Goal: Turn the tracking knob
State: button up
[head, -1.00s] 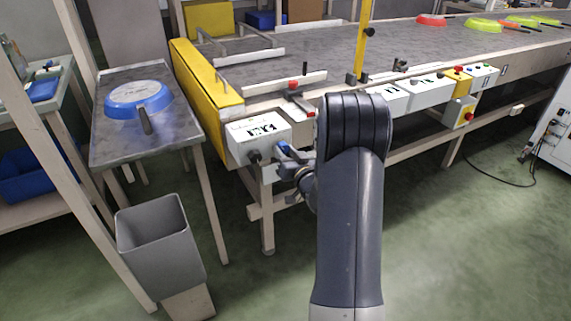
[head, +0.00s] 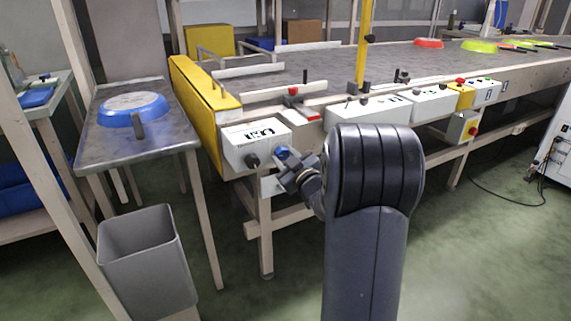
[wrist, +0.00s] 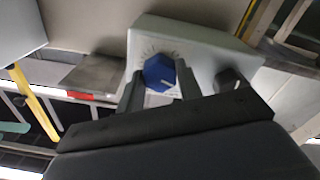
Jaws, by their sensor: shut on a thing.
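A pale control box (head: 232,147) sits at the near left corner of the conveyor, with a black knob (head: 252,161) and a blue knob (head: 281,152) on its front. In the wrist view the blue knob (wrist: 158,71) has a white pointer line and a printed dial scale around it. The black knob (wrist: 230,79) is to its right. My gripper (wrist: 160,88) is shut on the blue knob, one finger on each side. In the head view my gripper (head: 286,163) is at the box's front. The labels are too small to read, so I cannot tell which knob is for tracking.
A side table (head: 92,150) at left holds a blue pan (head: 150,110). A grey bin (head: 140,240) stands on the floor in front. More control boxes (head: 368,110) line the conveyor (head: 330,68) to the right. Red and yellow-green pans lie at its far end.

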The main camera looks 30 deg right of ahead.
dwell(0.4)
jog(key=shift+n, duration=0.3)
jog(key=o, duration=1)
jog(key=s+p, duration=0.1)
jog(key=s, duration=0.9)
jog(key=shift+s+d+f+p, duration=0.15)
jog(key=shift+s+f+p, duration=0.05)
jog(key=shift+s+p, duration=0.2)
